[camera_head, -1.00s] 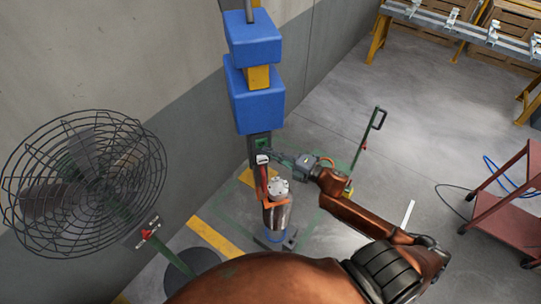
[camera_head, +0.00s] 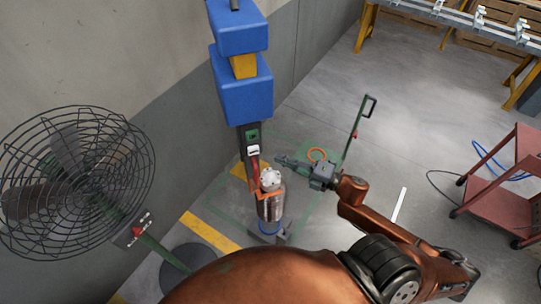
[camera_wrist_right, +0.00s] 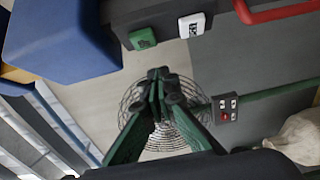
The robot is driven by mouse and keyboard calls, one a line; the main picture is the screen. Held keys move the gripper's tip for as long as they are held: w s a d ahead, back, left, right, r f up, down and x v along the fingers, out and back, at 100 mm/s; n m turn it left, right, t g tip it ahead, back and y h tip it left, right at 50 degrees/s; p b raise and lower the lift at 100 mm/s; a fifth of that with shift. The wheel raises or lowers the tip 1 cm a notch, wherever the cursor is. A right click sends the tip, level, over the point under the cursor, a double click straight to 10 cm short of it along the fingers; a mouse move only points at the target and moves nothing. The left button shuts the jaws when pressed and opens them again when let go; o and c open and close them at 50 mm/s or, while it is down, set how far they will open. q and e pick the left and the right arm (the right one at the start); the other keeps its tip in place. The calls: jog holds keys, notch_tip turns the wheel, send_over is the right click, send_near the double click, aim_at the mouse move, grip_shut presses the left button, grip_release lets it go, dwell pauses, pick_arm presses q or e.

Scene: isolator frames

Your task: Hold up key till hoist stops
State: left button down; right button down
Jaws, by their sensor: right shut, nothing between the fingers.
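The hoist is a column with two blue housings (camera_head: 246,92) and a dark key panel below. The panel carries a green key (camera_head: 252,135) and a white key (camera_head: 253,151). In the right wrist view the green key (camera_wrist_right: 142,38) and the white key (camera_wrist_right: 192,25) show near the top; the white one bears a dark mark I cannot read. My right gripper (camera_head: 279,160) is shut and empty, to the right of the panel and apart from both keys. Its closed fingertips (camera_wrist_right: 160,76) show below the keys in the wrist view. My left gripper is out of view.
A metal cylinder (camera_head: 270,207) stands below the panel, beside a red part (camera_head: 255,168). A caged fan (camera_head: 75,180) stands at left. A green-and-black pole handle (camera_head: 360,125) rises behind my right gripper. A red cart (camera_head: 510,190) is at right.

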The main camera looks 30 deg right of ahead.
jog(key=shift+v, duration=1.05)
jog(key=shift+a, duration=0.1)
jog(key=shift+s, duration=0.15)
